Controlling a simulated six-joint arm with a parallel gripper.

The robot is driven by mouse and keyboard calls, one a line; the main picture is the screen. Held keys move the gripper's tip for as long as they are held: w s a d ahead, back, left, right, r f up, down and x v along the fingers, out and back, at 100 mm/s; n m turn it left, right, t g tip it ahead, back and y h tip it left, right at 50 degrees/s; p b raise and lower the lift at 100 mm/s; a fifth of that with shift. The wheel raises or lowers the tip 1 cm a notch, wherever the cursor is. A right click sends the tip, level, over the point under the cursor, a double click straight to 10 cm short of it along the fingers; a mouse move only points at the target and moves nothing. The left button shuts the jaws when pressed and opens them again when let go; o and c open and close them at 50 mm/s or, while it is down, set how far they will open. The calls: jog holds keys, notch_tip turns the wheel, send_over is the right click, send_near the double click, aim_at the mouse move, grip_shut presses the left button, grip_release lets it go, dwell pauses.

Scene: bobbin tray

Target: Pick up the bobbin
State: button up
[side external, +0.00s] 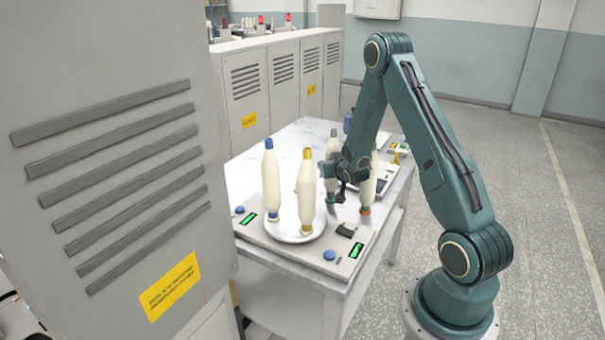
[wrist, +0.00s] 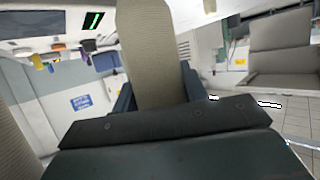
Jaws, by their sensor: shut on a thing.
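Several cream bobbins stand upright on the machine's tray top. One with a blue cap (side external: 270,180) and one with a yellow cap (side external: 306,188) stand on a round white plate (side external: 312,234). My gripper (side external: 338,172) is behind and right of the yellow-capped one, across a grey-capped bobbin (side external: 334,147) whose middle it hides. In the wrist view a cream bobbin (wrist: 148,45) is between the two fingers, and my gripper is shut on it. It appears to be the grey-capped one; whether it is clear of its support I cannot tell.
Another bobbin (side external: 371,185) stands just right of my gripper, close to it. Blue knobs (side external: 329,255) and green displays (side external: 356,250) line the tray's front. Tall grey cabinets (side external: 120,150) stand at the left. The floor (side external: 545,240) at the right is clear.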

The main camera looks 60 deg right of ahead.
notch_tip(320, 180, up, 19)
jog(key=shift+f, duration=0.1)
dwell(0.6)
jog(key=shift+f, duration=0.1)
dwell(0.5)
jog(key=shift+w+a+f+n+y, duration=0.2)
jog(key=shift+a+f+n+y, duration=0.1)
jog(key=shift+f, duration=0.25)
jog(key=w+a+f+n+t+y, duration=0.1)
jog(key=a+f+n+y, duration=0.2)
jog(key=a+n+y, duration=0.2)
jog(key=w+a+f+n+t+y, duration=0.1)
jog(key=a+f+n+t+y, duration=0.1)
jog(key=a+n+y, duration=0.4)
jog(key=shift+a+f+t+y, duration=0.4)
jog(key=shift+a+y, duration=0.4)
jog(key=shift+a, duration=0.6)
jog(key=shift+f, duration=0.2)
jog(key=shift+f, duration=1.1)
jog(key=shift+f, duration=2.5)
